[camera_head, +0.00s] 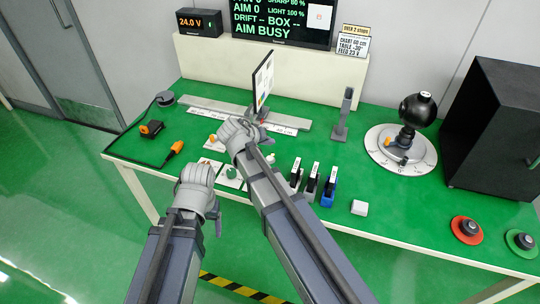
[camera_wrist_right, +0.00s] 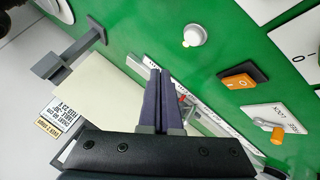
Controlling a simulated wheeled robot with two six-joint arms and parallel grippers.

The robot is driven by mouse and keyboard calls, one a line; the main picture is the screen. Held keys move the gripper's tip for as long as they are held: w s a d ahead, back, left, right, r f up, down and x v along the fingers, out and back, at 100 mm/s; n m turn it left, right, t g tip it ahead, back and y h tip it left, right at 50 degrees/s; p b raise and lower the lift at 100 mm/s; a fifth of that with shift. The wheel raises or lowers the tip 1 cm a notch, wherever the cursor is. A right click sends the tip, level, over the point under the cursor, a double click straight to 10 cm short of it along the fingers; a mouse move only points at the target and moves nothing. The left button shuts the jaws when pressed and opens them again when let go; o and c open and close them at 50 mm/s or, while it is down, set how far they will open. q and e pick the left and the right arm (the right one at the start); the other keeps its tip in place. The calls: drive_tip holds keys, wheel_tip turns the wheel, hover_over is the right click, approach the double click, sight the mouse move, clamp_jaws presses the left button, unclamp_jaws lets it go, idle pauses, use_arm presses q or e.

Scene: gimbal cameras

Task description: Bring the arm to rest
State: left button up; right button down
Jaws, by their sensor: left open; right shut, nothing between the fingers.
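My right gripper (camera_head: 236,132) is farther forward, over the table close to the upright chart card. In the right wrist view its two dark fingers (camera_wrist_right: 160,74) are together with nothing between them. The pale chart card (camera_wrist_right: 115,95) lies behind and left of them in that view; I cannot tell whether they touch it. Part of the tabletop is hidden under the right arm.
The green table (camera_head: 395,215) carries a chart card (camera_head: 262,82) on a rail (camera_head: 205,108), a grey post (camera_head: 343,115), a black ball on a dial (camera_head: 417,110), several switches (camera_head: 312,180), a white button (camera_head: 359,208), red (camera_head: 466,230) and green knobs (camera_head: 521,242), and a black box (camera_head: 495,125).

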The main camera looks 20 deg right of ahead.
idle(0.6)
drive_tip(key=s+a+y+p, duration=0.1)
drive_tip(key=s, duration=0.2)
drive_tip(key=s+a+n+g+p, duration=0.1)
drive_tip(key=s+a, duration=0.1)
drive_tip(key=s, duration=0.2)
drive_tip(key=s+a+g+y+p, duration=0.1)
drive_tip(key=s+a, duration=0.1)
drive_tip(key=s, duration=0.1)
drive_tip(key=shift+s+a+f+n+y, duration=0.2)
drive_tip(key=shift+f+n+y, duration=0.1)
drive_tip(key=shift+f+n, duration=0.1)
use_arm(q)
wheel_tip(320, 180, up, 6)
drive_tip(key=p, duration=0.3)
use_arm(e)
drive_tip(key=s+a+n+g+y, duration=0.3)
drive_tip(key=s+a, duration=0.4)
drive_tip(key=s, duration=0.5)
drive_tip(key=shift+s+g, duration=0.4)
use_arm(q)
drive_tip(key=shift+d, duration=0.1)
use_arm(e)
drive_tip(key=shift+r, duration=0.1)
idle(1.4)
